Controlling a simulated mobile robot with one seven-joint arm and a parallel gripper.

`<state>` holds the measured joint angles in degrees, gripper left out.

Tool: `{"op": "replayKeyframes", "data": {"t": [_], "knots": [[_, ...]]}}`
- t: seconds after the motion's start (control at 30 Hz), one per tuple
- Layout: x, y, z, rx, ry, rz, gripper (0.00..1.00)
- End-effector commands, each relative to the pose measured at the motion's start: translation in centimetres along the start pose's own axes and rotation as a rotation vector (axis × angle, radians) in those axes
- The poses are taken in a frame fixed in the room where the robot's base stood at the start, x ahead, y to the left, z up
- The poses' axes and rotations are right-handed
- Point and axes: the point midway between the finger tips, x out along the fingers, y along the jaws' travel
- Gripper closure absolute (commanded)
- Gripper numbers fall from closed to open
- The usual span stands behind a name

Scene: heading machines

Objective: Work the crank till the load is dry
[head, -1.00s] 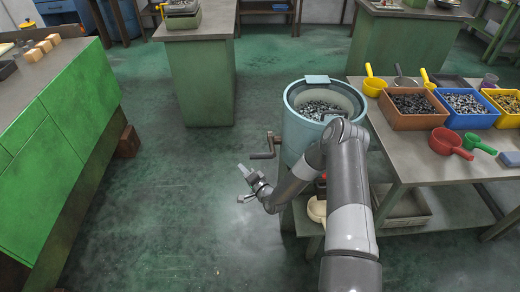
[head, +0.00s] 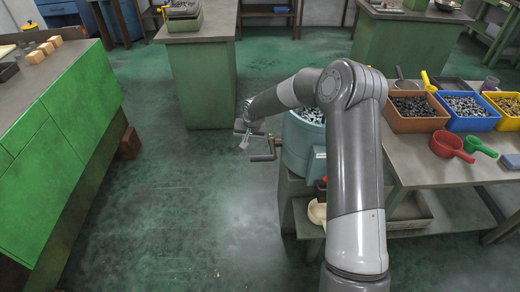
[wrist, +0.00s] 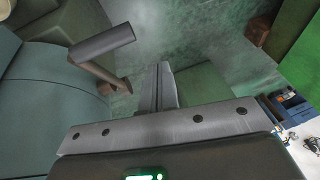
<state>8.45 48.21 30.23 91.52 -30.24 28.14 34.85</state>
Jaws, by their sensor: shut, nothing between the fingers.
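The blue-grey drum (head: 296,148) stands at the left end of the right-hand table, partly hidden behind my arm. Its load of small metal parts (head: 311,115) shows at the top; I cannot tell whether it is wet or dry. The crank (head: 268,148) sticks out from the drum's left side. My gripper (head: 244,143) is just left of and above the crank handle, shut and empty. In the wrist view the closed fingers (wrist: 160,85) are right of the grey crank handle (wrist: 101,43), apart from it, with the drum wall (wrist: 45,105) at left.
The right-hand table holds bins of metal parts (head: 465,106) and a red scoop (head: 447,145). A green cabinet (head: 65,125) stands at left, and a green workbench (head: 198,90) behind my gripper. The floor (head: 165,215) between cabinet and drum is clear.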

Motion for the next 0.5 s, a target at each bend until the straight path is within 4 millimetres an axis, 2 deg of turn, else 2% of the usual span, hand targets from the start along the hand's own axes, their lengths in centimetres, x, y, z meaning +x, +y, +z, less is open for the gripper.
{"op": "replayKeyframes", "data": {"t": [0.03, 0.1, 0.23, 0.37, 0.5], "knots": [[-1.9, 0.8, -1.0, -0.012, -0.007, 0.045, 1.0], [-4.1, 1.9, -1.8, -0.025, -0.03, 0.102, 1.0], [-6.8, 3.2, -2.6, -0.037, -0.061, 0.17, 1.0], [-7.6, 3.8, -2.7, -0.04, -0.075, 0.195, 1.0], [-6.3, 4.1, -2.6, -0.039, -0.079, 0.196, 1.0]]}}
